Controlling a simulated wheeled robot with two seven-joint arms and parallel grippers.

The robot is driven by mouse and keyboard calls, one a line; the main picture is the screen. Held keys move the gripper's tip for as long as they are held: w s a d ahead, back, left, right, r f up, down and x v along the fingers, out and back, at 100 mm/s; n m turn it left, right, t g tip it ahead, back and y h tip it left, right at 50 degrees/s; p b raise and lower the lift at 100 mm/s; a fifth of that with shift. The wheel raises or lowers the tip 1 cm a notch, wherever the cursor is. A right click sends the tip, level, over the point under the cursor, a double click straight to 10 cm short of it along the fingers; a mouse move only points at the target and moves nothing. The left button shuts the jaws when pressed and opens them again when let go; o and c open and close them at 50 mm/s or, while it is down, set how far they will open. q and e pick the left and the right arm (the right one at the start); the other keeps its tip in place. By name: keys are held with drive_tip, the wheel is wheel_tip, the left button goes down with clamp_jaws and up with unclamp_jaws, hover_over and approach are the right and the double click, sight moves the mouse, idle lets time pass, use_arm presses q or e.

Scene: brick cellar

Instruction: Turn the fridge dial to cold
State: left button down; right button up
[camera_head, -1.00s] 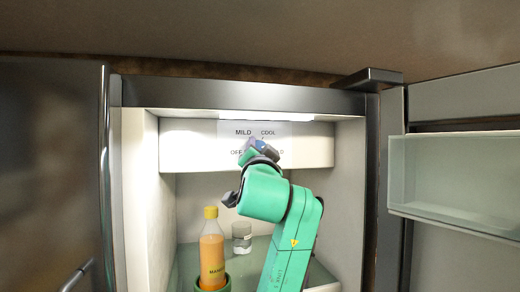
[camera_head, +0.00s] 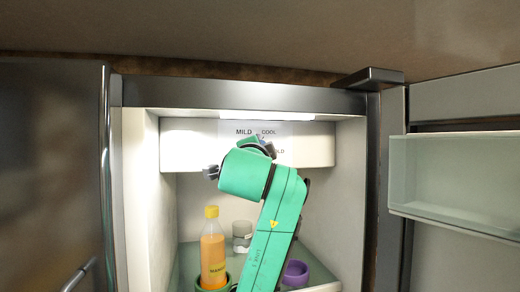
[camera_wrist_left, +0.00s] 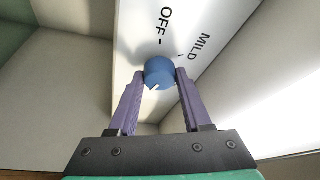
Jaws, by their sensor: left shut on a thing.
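The blue dial (camera_wrist_left: 160,70) sits on the white panel (camera_wrist_left: 137,50) inside the fridge. The wrist view shows its white mark on the lower-left side of the knob, away from the OFF and MILD labels. My left gripper (camera_wrist_left: 160,77) has its two purple fingers closed on the dial, one on each side. In the head view my left gripper (camera_head: 264,144) is at the label plate (camera_head: 286,131), and the wrist mostly hides the dial. MILD, COOL and the end of a lower-right label can be read there. My right gripper is not in view.
Below the panel, an orange bottle (camera_head: 212,255) stands in a green holder (camera_head: 203,289), beside a small jar (camera_head: 242,236) and a purple cup (camera_head: 296,273). The open door's clear shelf (camera_head: 450,190) is at the right. The fridge's left inner wall (camera_head: 140,190) is clear.

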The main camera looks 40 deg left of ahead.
use_arm(q)
drive_tip(key=shift+c, duration=1.7)
unclamp_jaws()
drive_tip(key=b+v, duration=0.7)
drive_tip(key=v, duration=0.7)
drive_tip(key=shift+s, duration=0.2)
drive_tip(key=shift+d, duration=0.15)
drive_tip(key=shift+f, duration=0.1)
